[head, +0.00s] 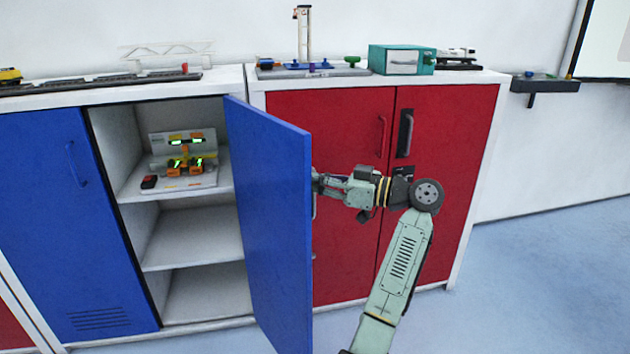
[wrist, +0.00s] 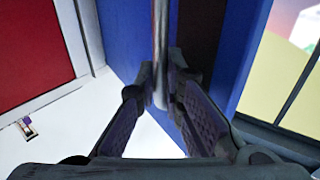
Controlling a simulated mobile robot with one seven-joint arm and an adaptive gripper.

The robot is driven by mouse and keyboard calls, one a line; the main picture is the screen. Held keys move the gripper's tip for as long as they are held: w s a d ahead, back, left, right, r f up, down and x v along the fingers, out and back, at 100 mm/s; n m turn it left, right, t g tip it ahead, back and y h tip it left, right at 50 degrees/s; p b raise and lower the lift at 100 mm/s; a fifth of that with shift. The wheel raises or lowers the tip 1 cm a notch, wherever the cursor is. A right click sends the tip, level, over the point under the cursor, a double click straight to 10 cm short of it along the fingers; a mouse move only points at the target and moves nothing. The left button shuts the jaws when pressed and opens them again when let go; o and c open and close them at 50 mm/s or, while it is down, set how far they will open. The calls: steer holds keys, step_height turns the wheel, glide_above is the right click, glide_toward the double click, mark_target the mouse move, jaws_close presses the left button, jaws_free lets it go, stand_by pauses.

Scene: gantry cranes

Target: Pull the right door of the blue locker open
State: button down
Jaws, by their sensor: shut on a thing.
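The blue locker's right door (head: 270,220) stands wide open, swung out toward me from its hinge side beside the red locker. Its outer face is turned away in the head view. My gripper (head: 318,182) is at that outer face, near the free edge. In the wrist view my gripper (wrist: 160,88) is shut on the door's handle (wrist: 160,40), a vertical metal bar between the two fingers. The locker's left door (head: 45,200) is closed.
The opened compartment has pale shelves (head: 195,235), with a small device (head: 185,160) on the upper one. A red locker (head: 445,190) with closed doors stands to the right, behind my arm. Models stand on the locker tops. Floor (head: 560,270) is clear at the right.

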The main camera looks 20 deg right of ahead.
steer(key=shift+w+a, duration=0.1)
steer(key=shift+a, duration=0.05)
steer(key=c, duration=2)
jaws_free()
steer(key=o, duration=0.3)
steer(key=v, duration=1.2)
steer(key=shift+f, duration=0.1)
